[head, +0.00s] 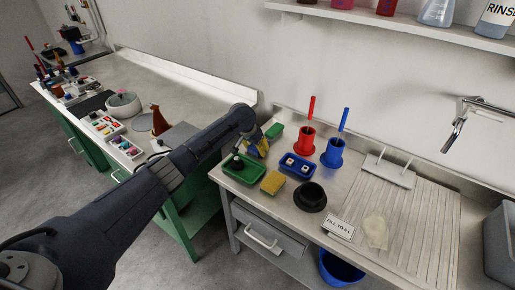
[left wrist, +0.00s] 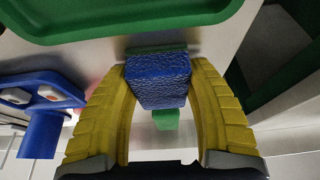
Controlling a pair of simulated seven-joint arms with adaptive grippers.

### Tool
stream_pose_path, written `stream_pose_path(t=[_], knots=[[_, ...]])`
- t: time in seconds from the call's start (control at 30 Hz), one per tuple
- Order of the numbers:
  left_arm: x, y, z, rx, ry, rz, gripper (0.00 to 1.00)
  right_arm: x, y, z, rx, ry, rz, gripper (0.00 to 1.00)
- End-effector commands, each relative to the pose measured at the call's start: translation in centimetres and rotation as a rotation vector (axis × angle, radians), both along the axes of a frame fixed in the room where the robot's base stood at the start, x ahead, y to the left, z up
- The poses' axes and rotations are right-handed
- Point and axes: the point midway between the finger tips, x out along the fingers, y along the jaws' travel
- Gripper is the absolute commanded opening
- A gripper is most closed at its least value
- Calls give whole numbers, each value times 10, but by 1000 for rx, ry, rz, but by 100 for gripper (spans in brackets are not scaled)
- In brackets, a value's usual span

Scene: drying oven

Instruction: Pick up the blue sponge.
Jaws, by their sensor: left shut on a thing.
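The blue sponge (left wrist: 158,82) sits between the two yellow fingers of my left gripper (left wrist: 157,90) in the left wrist view. A thin green layer shows along its far edge. The gripper is shut on it, one finger on each side. In the head view my left gripper (head: 258,148) is just behind the green tray (head: 228,173), and the arm mostly hides the sponge there. My right gripper is in neither view.
A yellow sponge (head: 273,182) lies right of the green tray. A blue tray (head: 297,173) with small items, red (head: 306,144) and blue (head: 332,156) holders with upright handles, and a black round dish (head: 310,197) stand nearby. A green object (head: 274,131) lies behind.

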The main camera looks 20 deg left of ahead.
Motion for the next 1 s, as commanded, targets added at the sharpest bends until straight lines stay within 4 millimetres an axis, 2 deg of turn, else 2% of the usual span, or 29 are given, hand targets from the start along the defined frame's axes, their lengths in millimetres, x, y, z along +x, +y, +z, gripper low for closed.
stream_pose_path(t=[0.17, 0.33, 0.8, 1.0], knots=[[1, 0, 10, 0, -1, -1, 38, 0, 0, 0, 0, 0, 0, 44], [1, 0, 31, 1, -3, -1, 38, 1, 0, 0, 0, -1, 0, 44], [1, 0, 136, 0, -4, -1, 38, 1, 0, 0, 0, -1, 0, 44], [1, 1, 171, 1, -4, 0, 38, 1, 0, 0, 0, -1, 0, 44]])
